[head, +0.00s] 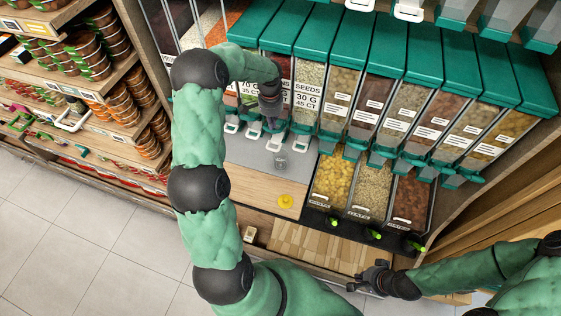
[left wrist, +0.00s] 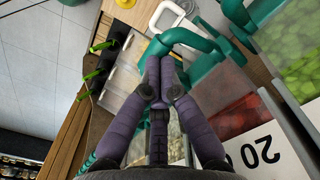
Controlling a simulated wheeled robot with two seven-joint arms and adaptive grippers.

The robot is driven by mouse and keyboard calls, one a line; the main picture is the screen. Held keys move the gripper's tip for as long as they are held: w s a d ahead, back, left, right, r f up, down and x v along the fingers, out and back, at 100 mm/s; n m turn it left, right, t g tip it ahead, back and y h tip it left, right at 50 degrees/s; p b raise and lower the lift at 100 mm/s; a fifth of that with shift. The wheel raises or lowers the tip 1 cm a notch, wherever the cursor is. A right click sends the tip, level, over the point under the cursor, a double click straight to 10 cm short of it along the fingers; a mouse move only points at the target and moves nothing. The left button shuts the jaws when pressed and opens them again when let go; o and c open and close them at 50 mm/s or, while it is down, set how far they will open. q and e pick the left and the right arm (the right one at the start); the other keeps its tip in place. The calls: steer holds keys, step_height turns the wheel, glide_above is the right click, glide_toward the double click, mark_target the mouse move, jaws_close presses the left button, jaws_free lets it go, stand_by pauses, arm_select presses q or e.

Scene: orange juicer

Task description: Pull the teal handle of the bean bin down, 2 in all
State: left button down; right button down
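A row of clear bins with teal lids (head: 300,35) lines the shelf; teal handles with white loops (head: 299,143) hang at their lower fronts. My left gripper (head: 271,115) is at the bin fronts, partly hiding the handles behind it. In the left wrist view, its purple fingers (left wrist: 160,65) are drawn together, with their tips at a teal handle (left wrist: 185,38). I cannot tell whether the handle is between them. A bin with red contents (left wrist: 235,117) is beside the fingers. My right gripper (head: 367,279) is low at the right, away from the bins; its finger opening is unclear.
A clear cup (head: 281,163) stands on the grey counter (head: 245,155) below the handles. A yellow object (head: 285,201) lies on the wooden counter. Lower bins (head: 370,185) of dry goods stand to the right. Jar shelves (head: 95,60) are at the left.

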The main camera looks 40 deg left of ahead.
arm_select(q)
steer(key=shift+s+d+f+b, duration=0.15)
steer(key=shift+f+b, duration=0.35)
steer(key=shift+f, duration=0.3)
steer(key=shift+s+a+f+b, duration=0.15)
steer(key=shift+f+b, duration=0.3)
steer(key=shift+f, duration=0.35)
steer(key=shift+d, duration=0.1)
steer(key=shift+r, duration=0.1)
step_height(320, 180, up, 7)
steer(key=w+p, duration=0.1)
steer(key=p, duration=0.3)
steer(key=shift+a, duration=0.2)
steer(key=shift+w, duration=0.1)
